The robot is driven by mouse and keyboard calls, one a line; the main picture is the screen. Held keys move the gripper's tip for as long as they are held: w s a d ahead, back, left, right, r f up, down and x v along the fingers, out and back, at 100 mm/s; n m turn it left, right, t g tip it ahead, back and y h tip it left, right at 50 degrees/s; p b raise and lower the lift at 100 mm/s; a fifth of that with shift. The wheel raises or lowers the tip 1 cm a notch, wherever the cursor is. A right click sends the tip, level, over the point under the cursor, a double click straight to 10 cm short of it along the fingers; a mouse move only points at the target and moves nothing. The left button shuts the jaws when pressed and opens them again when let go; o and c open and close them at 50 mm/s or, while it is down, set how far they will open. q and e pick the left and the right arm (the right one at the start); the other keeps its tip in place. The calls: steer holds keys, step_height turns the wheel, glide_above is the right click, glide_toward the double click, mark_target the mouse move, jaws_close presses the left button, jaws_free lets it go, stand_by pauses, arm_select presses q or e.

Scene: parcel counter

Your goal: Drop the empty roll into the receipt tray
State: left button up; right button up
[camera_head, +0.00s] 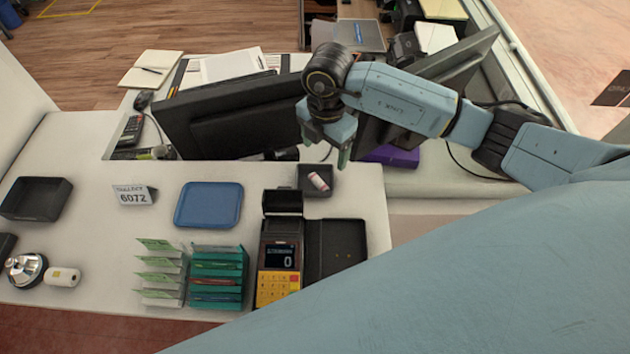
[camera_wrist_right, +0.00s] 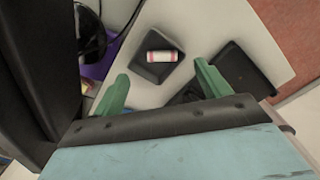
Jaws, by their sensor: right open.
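A small roll (camera_head: 318,181), white with pinkish-red ends, lies on its side inside a small square dark tray (camera_head: 304,190) at the back edge of the counter. In the right wrist view the roll (camera_wrist_right: 162,56) rests on the floor of the tray (camera_wrist_right: 149,75), apart from the fingers. My left gripper is not in view.
A card terminal (camera_head: 279,255) with an open dark box (camera_head: 338,262) stands in front. A blue tray (camera_head: 209,205), card racks (camera_head: 217,280), a number sign (camera_head: 134,195) and a dark tray (camera_head: 35,213) lie left. Monitors (camera_head: 235,120) stand behind. A white roll (camera_head: 62,277) lies front left.

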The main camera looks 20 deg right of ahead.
step_height(320, 180, up, 12)
steer(key=b, duration=0.1)
steer(key=shift+f, duration=0.1)
stand_by(0.4)
